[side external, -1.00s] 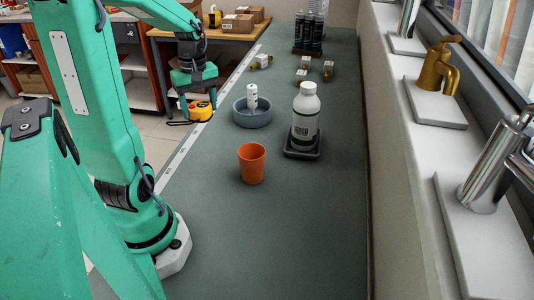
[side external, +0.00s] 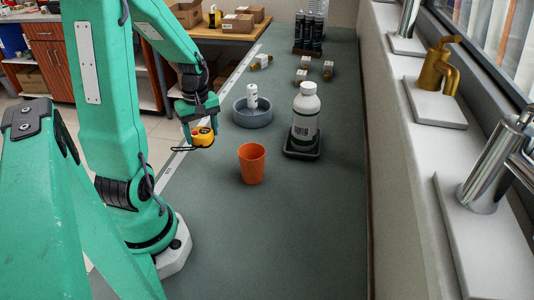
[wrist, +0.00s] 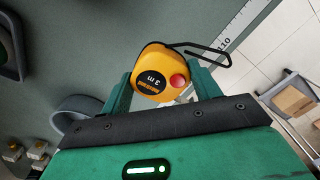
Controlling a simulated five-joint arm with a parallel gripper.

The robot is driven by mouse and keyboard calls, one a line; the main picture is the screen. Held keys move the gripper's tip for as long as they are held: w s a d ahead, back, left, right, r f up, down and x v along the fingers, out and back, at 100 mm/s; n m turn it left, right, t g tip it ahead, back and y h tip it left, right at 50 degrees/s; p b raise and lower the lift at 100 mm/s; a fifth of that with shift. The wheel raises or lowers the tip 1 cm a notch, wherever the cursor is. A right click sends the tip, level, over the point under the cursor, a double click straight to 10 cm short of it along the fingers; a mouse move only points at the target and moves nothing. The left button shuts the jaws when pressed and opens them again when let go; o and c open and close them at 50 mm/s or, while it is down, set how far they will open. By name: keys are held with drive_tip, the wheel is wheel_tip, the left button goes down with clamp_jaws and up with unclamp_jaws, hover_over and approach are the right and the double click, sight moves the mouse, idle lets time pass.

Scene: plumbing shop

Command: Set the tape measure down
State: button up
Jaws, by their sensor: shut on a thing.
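The tape measure (side external: 203,137) is yellow with a dark strap loop at its left. My gripper (side external: 199,124) is shut on it and holds it near the bench's left edge, left of the grey bowl. In the wrist view the tape measure (wrist: 158,74) sits between the two green fingers, with its red button and "3 m" label showing. The bench surface shows behind it. I cannot tell exactly how high it is above the bench.
An orange cup (side external: 252,164) stands right of and nearer than the tape measure. A grey bowl (side external: 252,118) holds a white cylinder (side external: 251,97). A white bottle (side external: 305,120) stands on a black tray (side external: 302,150). The near bench (side external: 270,240) is clear.

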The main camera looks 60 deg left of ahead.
sight(202, 132)
drive_tip(key=shift+f, duration=1.5)
drive_tip(key=shift+f, duration=2.1)
drive_tip(key=shift+f, duration=0.15)
drive_tip(key=o, duration=1.2)
drive_tip(key=shift+r, duration=6.2)
